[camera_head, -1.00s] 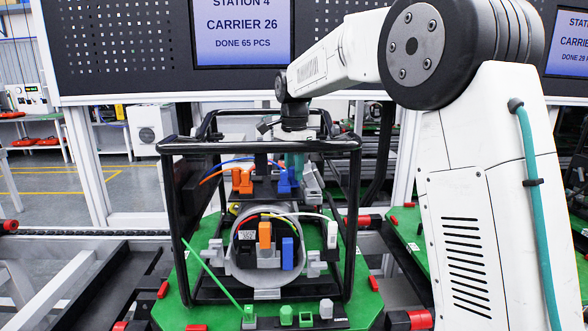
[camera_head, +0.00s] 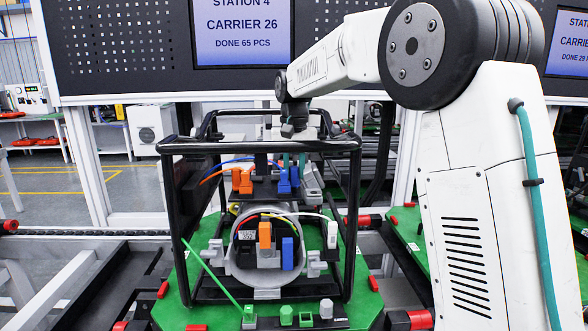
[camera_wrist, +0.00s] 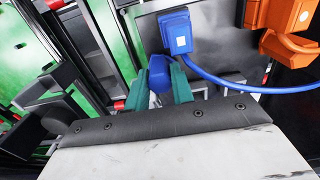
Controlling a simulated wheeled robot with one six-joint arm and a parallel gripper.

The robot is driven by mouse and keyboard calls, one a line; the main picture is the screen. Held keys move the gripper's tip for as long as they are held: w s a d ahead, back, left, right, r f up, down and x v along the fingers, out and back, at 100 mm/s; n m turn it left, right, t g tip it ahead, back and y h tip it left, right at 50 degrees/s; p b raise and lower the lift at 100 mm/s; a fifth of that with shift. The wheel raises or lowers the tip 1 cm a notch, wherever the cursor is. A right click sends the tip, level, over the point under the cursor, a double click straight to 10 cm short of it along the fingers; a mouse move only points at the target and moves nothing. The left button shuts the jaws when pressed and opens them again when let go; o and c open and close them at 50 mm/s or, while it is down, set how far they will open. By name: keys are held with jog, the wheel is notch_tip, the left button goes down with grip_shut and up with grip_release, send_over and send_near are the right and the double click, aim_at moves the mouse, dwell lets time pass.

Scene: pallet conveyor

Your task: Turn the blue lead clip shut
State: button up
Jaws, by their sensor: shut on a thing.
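The blue lead clip has a housing (camera_wrist: 176,32) with a small white label and a blue lever part (camera_wrist: 158,72) beside it. In the head view the blue clip (camera_head: 284,182) sits on the upper dark shelf inside the black frame. My gripper (camera_wrist: 164,84) has teal fingers, shut on the blue lever part with one finger on each side. In the head view its teal fingers (camera_head: 294,161) reach down to the blue clip from above. Whether the lever is fully turned cannot be told.
An orange clip (camera_head: 242,181) stands left of the blue one, and a blue cable (camera_wrist: 240,85) runs close by toward it. The black frame bars (camera_head: 355,215) surround the work. Lower down are another orange block (camera_head: 265,235) and blue block (camera_head: 288,253) in a grey ring.

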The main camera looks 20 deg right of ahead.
aim_at(294, 167)
jog(key=n, duration=0.5)
jog(key=shift+r+n, duration=0.1)
jog(key=shift+n, duration=0.3)
dwell(0.4)
jog(key=o, duration=1)
notch_tip(294, 167, up, 8)
jog(key=shift+f, duration=0.15)
